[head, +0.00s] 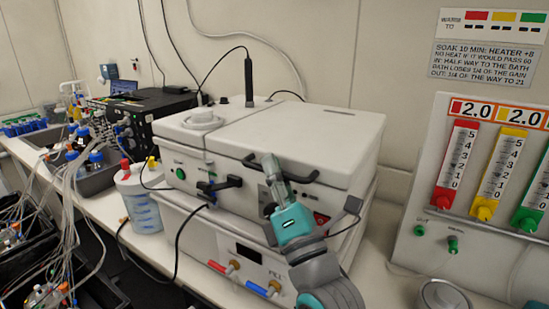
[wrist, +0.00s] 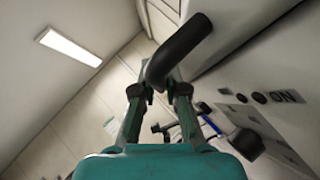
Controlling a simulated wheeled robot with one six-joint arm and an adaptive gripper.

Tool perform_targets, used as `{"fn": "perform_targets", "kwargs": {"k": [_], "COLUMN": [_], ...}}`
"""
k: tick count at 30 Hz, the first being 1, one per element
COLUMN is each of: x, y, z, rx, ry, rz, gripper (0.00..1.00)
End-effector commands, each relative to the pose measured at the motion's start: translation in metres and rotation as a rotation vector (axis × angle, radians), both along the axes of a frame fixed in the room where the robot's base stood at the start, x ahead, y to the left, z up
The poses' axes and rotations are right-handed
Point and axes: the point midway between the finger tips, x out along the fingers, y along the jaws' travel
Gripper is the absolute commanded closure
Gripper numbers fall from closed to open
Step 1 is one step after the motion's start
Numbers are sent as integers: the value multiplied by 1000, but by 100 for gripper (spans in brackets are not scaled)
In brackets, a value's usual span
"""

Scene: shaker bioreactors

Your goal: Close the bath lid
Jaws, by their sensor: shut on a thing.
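The white bath (head: 215,240) stands on the bench in the middle of the head view. Its wide lid (head: 315,130) lies level across the top and looks flush with the body; any thin gap at the front edge is too small to tell. A black bar handle (head: 302,178) runs along the lid's front. My gripper (head: 271,168) reaches up from the lower right and is shut on this handle. In the wrist view the gripper (wrist: 159,88) has its fingers at the dark curved end of the handle (wrist: 185,42). Part of the handle is hidden by the fingers in the head view.
A blue-white bottle (head: 143,205) with coloured caps stands left of the bath. Tubes and a black box (head: 160,110) are further left. A panel with coloured gauges (head: 495,170) stands at the right. A black probe (head: 248,80) rises behind the lid. Cables hang along the front.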

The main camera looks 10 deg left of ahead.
Motion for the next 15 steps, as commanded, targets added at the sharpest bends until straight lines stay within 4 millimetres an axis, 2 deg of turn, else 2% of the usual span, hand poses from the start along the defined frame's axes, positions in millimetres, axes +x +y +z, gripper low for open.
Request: {"fn": "perform_targets", "kwargs": {"k": [1,13,14,15], "x": [1,2,2,2], "y": [2,3,3,3], "z": [-8,-13,-13,-13], "rx": [-8,-14,-14,-14], "ry": [13,21,21,21], "rz": [2,3,3,3], "gripper": [100,100,81,77]}}
